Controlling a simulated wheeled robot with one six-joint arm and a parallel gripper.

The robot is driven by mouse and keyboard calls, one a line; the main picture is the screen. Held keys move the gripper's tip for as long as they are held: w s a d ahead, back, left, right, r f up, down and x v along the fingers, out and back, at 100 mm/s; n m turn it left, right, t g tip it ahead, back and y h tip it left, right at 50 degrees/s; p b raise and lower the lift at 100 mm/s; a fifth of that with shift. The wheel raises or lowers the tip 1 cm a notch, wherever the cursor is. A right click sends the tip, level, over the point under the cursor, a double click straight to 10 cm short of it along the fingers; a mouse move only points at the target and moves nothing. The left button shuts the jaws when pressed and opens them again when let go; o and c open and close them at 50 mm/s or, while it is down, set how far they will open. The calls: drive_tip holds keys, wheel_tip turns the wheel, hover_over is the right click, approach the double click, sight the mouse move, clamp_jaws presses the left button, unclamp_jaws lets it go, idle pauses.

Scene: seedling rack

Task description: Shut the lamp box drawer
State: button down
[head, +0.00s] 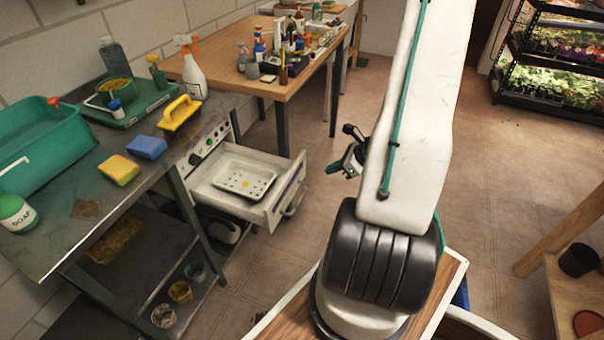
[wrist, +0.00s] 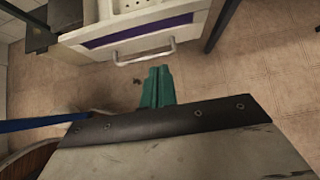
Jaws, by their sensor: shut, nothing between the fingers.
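The lamp box drawer (head: 278,200) is pulled out of the box (head: 212,140) under the bench in the head view. A white perforated tray (head: 242,182) lies in it. In the wrist view the drawer front (wrist: 135,32) has a purple strip and a pale bar handle (wrist: 144,50). My gripper (head: 343,162) is right of the drawer front in the head view, apart from it. In the wrist view its green fingers (wrist: 157,86) are together and empty, just short of the handle, with a gap to it.
A grey bench (head: 60,235) with a green tub (head: 38,145), sponges and a soap bottle stands left of the drawer. A wooden table (head: 290,85) with bottles is behind it. Floor (head: 330,235) is clear in front of the drawer.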

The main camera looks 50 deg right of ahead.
drive_tip(key=x, duration=0.3)
drive_tip(key=r+x, duration=0.1)
drive_tip(key=x, duration=0.3)
drive_tip(key=w+x, duration=0.1)
drive_tip(key=x, duration=0.2)
drive_tip(key=shift+w+a+f, duration=0.1)
drive_tip(key=shift+w+a, duration=0.25)
drive_tip(key=shift+a, duration=0.05)
drive_tip(key=shift+w+a, duration=0.25)
drive_tip(key=shift+w, duration=0.45)
drive_tip(key=shift+w, duration=0.1)
